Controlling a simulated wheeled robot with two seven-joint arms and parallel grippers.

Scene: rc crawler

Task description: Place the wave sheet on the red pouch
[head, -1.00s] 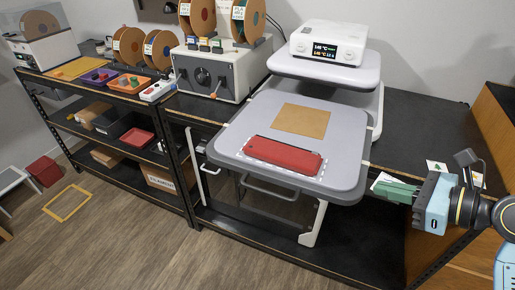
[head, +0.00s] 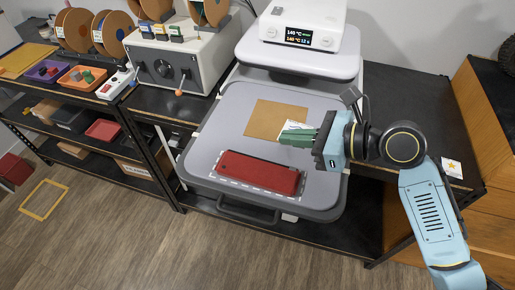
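The red pouch (head: 258,173) lies flat on the grey lower plate (head: 215,125) of the heat press, inside a white dashed outline. My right gripper (head: 296,137) comes in from the right, with green fingers shut on a small white sheet (head: 292,126), which I take to be the wave sheet. Its printed pattern is mostly hidden by the fingers. The gripper holds it above the plate, beyond the pouch and to its upper right, over the edge of a brown square sheet (head: 262,120). My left gripper is out of view.
The press's upper plate and white control box (head: 302,27) stand behind the lower plate. A star sheet (head: 453,168) lies on the dark bench at right. A grey box with spools (head: 172,62) stands left of the press. The space over the pouch is clear.

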